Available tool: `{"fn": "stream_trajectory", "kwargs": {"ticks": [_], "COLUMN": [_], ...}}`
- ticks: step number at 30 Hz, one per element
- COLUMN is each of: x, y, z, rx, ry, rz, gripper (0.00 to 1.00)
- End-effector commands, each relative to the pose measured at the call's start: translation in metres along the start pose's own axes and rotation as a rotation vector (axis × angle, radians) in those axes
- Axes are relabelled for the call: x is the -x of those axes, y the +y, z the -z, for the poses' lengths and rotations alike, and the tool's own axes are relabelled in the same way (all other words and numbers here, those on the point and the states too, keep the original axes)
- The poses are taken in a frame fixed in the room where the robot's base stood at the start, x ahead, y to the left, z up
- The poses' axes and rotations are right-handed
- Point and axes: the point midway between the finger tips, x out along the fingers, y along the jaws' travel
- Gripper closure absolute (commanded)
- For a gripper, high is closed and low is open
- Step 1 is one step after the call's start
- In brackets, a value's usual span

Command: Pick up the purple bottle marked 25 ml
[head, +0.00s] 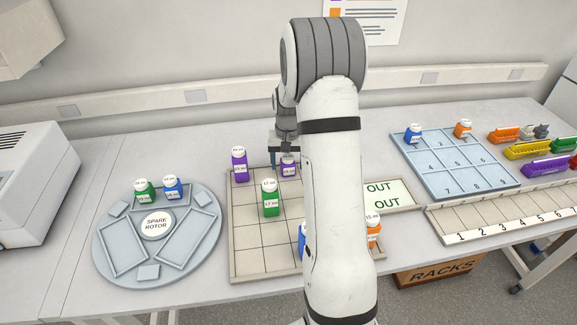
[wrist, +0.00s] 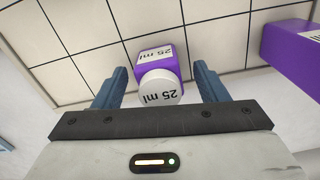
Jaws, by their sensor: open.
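The purple bottle marked 25 ml (wrist: 160,75) has a white cap and stands on the gridded tray (wrist: 92,48). In the wrist view it lies between the two blue fingers of my gripper (wrist: 163,88), with a gap on each side. My gripper is open and holds nothing. In the head view the same small purple bottle (head: 288,168) is near the back of the tray, just under my gripper (head: 280,158). Part of it is hidden by my gripper and its label is too small to read surely there.
A taller purple bottle (head: 239,164) stands left of it, and a green bottle (head: 269,198) in front. Blue and orange (head: 374,230) bottles are partly behind my arm. The round spare rotor plate (head: 112,262) is at left, the numbered blue tray (head: 478,180) at right.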

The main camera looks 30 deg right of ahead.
Motion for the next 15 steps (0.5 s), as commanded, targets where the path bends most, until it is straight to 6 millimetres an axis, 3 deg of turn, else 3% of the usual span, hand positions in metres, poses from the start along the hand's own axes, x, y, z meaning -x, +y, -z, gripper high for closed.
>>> {"fn": "stream_trajectory", "kwargs": {"ticks": [5, 15], "x": [0.0001, 0.0005], "y": [-0.0004, -0.0008], "z": [0.0, 0.0], "rx": [0.001, 0.001], "ry": [0.0, 0.001], "rz": [0.0, 0.0], "gripper": [0.35, 0.63]}}
